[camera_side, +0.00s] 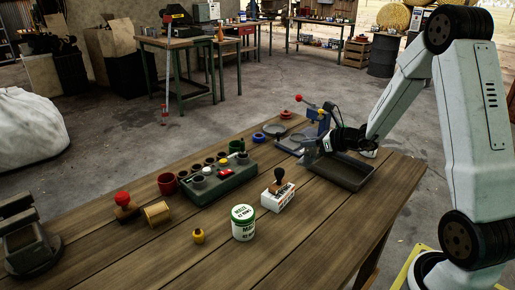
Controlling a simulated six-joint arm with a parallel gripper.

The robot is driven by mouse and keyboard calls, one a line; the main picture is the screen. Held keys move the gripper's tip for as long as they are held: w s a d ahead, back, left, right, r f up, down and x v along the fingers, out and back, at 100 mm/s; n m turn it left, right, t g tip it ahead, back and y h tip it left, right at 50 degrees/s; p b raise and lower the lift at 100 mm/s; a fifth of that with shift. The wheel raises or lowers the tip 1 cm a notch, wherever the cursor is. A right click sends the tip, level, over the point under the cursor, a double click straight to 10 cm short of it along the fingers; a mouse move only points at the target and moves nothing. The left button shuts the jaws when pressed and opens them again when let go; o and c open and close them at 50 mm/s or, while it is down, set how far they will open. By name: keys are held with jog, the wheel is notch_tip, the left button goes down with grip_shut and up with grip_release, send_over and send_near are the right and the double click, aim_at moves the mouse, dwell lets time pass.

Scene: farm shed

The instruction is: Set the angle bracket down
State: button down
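My gripper (318,147) points left and down over the left end of a dark shallow tray (365,184) at the table's far right. A small light-grey metal piece (309,157) shows at the fingertips and looks like the angle bracket. It is too small to tell whether the fingers grip it, or whether it touches the tray or the table. The fingers are dark and partly lost against the things behind them.
A blue press-like tool with a red knob (299,98) stands close behind my gripper. A green block with several round holders (219,181), a stamp on a white box (278,194) and a white tub (243,223) stand to the left. The front right boards are clear.

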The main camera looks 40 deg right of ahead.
jog(key=shift+s+a+f+n+g+y, duration=0.65)
jog(key=shift+s+f+n+y, duration=0.55)
jog(key=shift+s, duration=0.45)
jog(key=shift+s+a+f+n+g+y, duration=0.6)
jog(key=shift+s+f+n+y, duration=0.45)
jog(key=shift+s+f, duration=0.45)
jog(key=shift+s+a+f+n+g+y, duration=0.65)
jog(key=shift+s+f+n+y, duration=0.45)
jog(key=shift+s, duration=0.7)
jog(key=shift+f, duration=1.8)
jog(key=shift+f, duration=0.1)
jog(key=c, duration=1.3)
grip_release()
jog(key=o, duration=0.5)
